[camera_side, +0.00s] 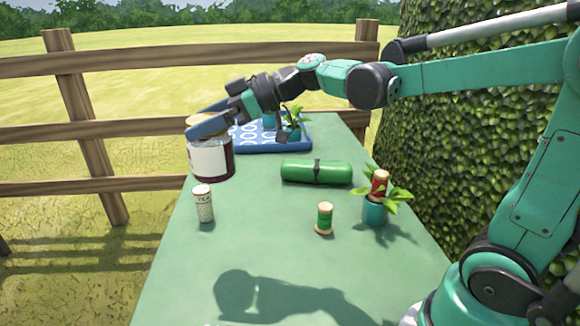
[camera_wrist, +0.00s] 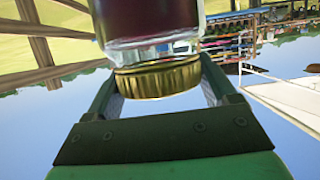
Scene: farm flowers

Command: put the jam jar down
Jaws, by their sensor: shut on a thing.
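The jam jar (camera_side: 211,160) has a white label, dark red contents and a gold lid. My gripper (camera_side: 208,126) is shut on it near the lid, at the left edge of the green table. The jar looks upright in the side view and appears to be held above the table. In the wrist view, the gold lid (camera_wrist: 158,79) lies between my two fingers (camera_wrist: 160,85), with the jar's glass and dark contents beyond it. The jar's lower end is cut off there.
A green case (camera_side: 317,171), a green thread spool (camera_side: 325,218) and a potted plant (camera_side: 375,212) with a red spool are to the right. A blue tray (camera_side: 268,147) with plants lies behind. The table's (camera_side: 255,235) front middle is clear.

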